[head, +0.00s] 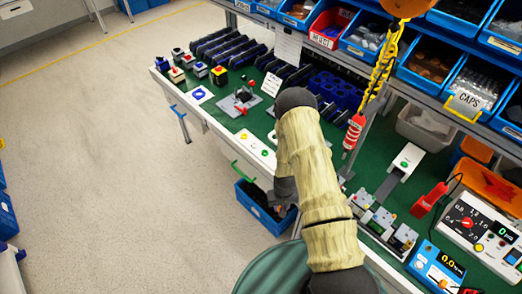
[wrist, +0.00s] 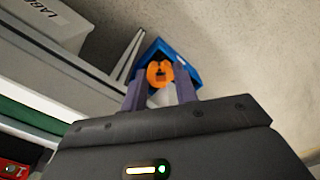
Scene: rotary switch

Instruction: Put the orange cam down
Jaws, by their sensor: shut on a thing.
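The orange cam (wrist: 158,73) shows in the wrist view between the two fingers of my gripper (wrist: 160,76), which is shut on it. The cam has a dark notch or hole in its middle. Beyond it is a blue bin (wrist: 187,60). In the head view my arm reaches over the front edge of the green bench, and the gripper end (head: 284,190) points down above a blue bin (head: 258,209) below the bench edge. The cam cannot be made out in the head view; the arm and gripper hide that area.
The green bench (head: 228,125) carries switch parts, dark racks (head: 225,47) and small fixtures (head: 388,225). A red tool (head: 353,132) hangs on a yellow coil. Blue parts bins (head: 470,88) line the shelf. A gauge box (head: 480,230) stands at right. Open floor (head: 110,150) lies left.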

